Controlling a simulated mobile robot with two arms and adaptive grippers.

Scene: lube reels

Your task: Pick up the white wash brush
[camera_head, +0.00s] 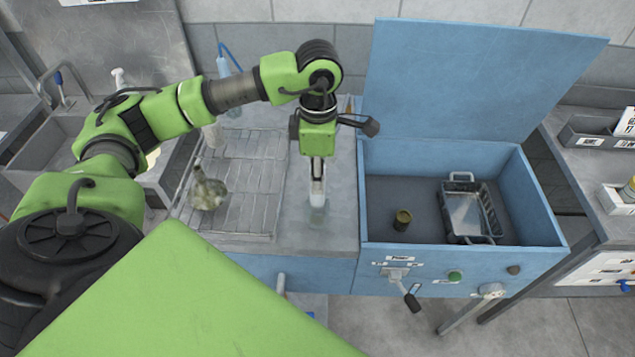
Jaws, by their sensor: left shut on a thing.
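My left gripper (317,178) points down over the grey counter, between the wire rack and the blue box. It is shut on a slim white thing, which I take to be the white wash brush (317,198). The fingers hide much of the brush, and its pale lower end looks blurred against the counter. I cannot tell whether that end touches the counter. My right gripper is not in view.
A wire rack (255,165) holds a glass flask (207,190) on the left.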

